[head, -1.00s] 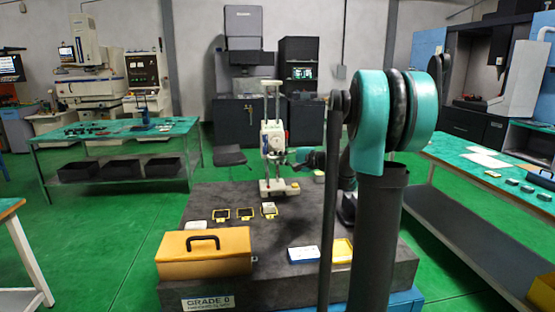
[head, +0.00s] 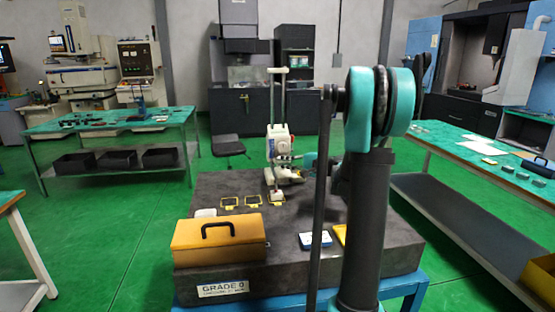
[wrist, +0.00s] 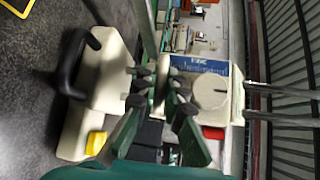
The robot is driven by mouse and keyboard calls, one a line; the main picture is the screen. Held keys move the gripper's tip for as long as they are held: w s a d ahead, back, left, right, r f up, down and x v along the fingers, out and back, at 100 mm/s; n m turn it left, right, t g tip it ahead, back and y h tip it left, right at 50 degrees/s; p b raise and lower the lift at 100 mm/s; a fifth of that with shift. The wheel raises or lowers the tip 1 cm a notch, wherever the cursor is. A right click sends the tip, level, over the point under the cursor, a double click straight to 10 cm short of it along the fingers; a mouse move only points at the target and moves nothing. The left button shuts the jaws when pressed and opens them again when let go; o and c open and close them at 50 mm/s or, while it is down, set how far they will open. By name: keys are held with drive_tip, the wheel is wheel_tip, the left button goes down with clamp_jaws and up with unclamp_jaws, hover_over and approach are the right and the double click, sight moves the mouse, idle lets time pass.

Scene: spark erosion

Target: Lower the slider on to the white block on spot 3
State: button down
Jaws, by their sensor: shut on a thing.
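The white height gauge's slider (head: 280,143), with a round dial, sits low on its twin columns in the head view. It shows in the wrist view (wrist: 210,92) beside a blue scale plate. The white block (head: 277,196) is on spot 3, the rightmost yellow-framed spot (head: 283,203), just in front of the gauge base (head: 292,178). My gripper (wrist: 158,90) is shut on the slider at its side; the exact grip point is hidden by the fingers.
Two more yellow-framed spots (head: 241,202) lie left of the block. A white piece (head: 205,212) lies farther left. The gauge base has a black handle (wrist: 72,65).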

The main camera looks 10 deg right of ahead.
drive_tip(key=shift+s+f, duration=0.1)
drive_tip(key=shift+f, duration=0.15)
drive_tip(key=c, duration=1.9)
unclamp_jaws()
drive_tip(key=shift+a, duration=0.1)
